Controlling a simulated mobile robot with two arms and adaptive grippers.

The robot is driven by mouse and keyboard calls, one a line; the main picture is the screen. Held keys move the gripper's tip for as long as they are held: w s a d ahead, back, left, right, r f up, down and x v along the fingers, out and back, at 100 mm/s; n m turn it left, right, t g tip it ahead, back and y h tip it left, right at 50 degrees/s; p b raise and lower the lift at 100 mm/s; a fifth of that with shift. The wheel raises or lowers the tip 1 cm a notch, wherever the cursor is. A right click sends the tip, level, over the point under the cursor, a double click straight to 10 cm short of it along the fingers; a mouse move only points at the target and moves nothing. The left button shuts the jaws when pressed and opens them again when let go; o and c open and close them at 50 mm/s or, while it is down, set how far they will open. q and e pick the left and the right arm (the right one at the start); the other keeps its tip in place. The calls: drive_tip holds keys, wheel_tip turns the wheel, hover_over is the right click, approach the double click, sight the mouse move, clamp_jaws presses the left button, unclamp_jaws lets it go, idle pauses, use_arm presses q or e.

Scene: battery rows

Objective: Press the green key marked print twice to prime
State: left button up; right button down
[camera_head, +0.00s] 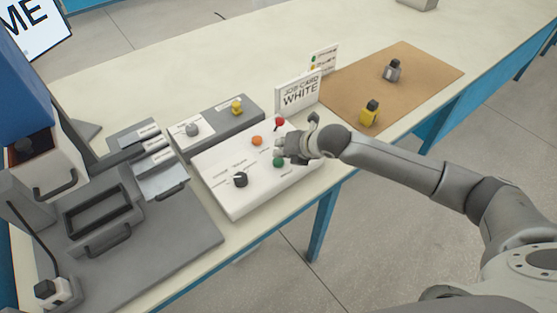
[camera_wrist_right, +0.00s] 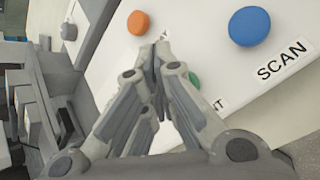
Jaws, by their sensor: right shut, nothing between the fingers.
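The green key (camera_head: 278,162) sits on the white control panel (camera_head: 235,205), close to the panel's front right part. In the right wrist view the green key (camera_wrist_right: 194,80) is mostly hidden behind my fingers, beside a label whose end reads "NT". My right gripper (camera_head: 284,147) is over the panel with its fingers shut and empty. In the wrist view its fingertips (camera_wrist_right: 160,45) point between the orange key (camera_wrist_right: 138,22) and the green key. I cannot tell whether they touch the panel. My left gripper is not in view.
The panel also has a blue key (camera_wrist_right: 249,26) marked SCAN, a red key (camera_head: 279,122) and a black knob (camera_head: 240,180). A "JOB CARD WHITE" sign (camera_head: 299,92) stands behind. A brown mat (camera_head: 420,75) with two small blocks lies right. A grey machine (camera_head: 150,240) stands left.

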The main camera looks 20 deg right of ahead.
drive_tip(key=shift+f, duration=0.2)
idle(0.4)
drive_tip(key=shift+f, duration=0.25)
drive_tip(key=shift+f, duration=0.55)
idle(0.8)
drive_tip(key=shift+r+p, duration=0.9)
drive_tip(key=shift+r, duration=0.05)
wheel_tip(320, 180, up, 5)
drive_tip(key=p, duration=0.5)
drive_tip(key=shift+r, duration=0.1)
